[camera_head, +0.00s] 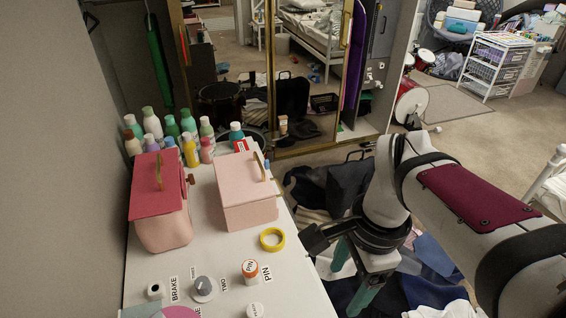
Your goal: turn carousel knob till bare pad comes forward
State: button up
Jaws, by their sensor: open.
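A grey knob (204,288) on a pale round base sits on the white tabletop near the front, with a "TWO" label beside it. A pink round piece (181,313) shows at the bottom edge, mostly cut off; I cannot tell if it belongs to a carousel. No bare pad can be made out.
A yellow tape ring (272,239), a pink box (245,197) and a red-lidded pink box (160,210) stand on the tabletop (215,253). Several bottles (172,129) crowd its far end. Clothes and a dark bag (340,187) litter the floor at right.

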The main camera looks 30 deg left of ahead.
jog(key=w+a+f+m, duration=0.2)
jog(key=w+a, duration=0.1)
jog(key=a, duration=0.8)
jog(key=m+h, duration=0.1)
jog(key=m, duration=0.5)
send_over(201, 283)
notch_tip(201, 283, down, 7)
jog(key=shift+t, duration=0.3)
notch_tip(201, 283, down, 16)
jog(key=shift+r, duration=0.1)
grip_shut()
